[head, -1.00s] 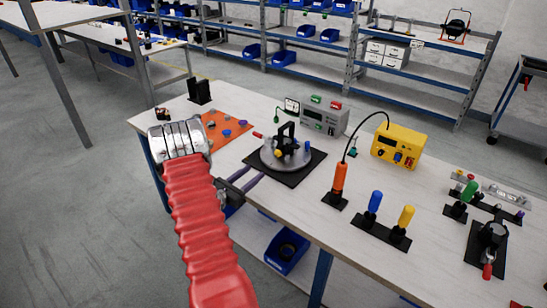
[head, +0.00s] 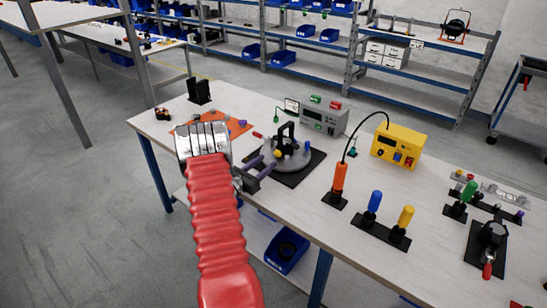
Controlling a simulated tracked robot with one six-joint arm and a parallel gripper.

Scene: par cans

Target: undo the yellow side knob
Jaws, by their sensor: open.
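The yellow side knob (head: 278,153) sits on the near left side of a grey round fixture (head: 297,161). The fixture has a black upright bracket and rests on a black square mat (head: 313,168) on the table. My gripper (head: 268,162) is open, with its two purplish-grey fingers pointing at the knob from the lower left. The fingertips are very close to the knob in the head view. I cannot tell whether they touch it or are around it. My red-sleeved arm comes up from the bottom and covers part of the table's front edge.
An orange mat (head: 238,126) lies left of the fixture, partly behind my wrist. A grey box (head: 325,118) and a yellow box (head: 399,145) stand behind and to the right. An orange-handled tool (head: 339,178), blue handle (head: 375,202) and yellow handle (head: 406,216) stand upright at right.

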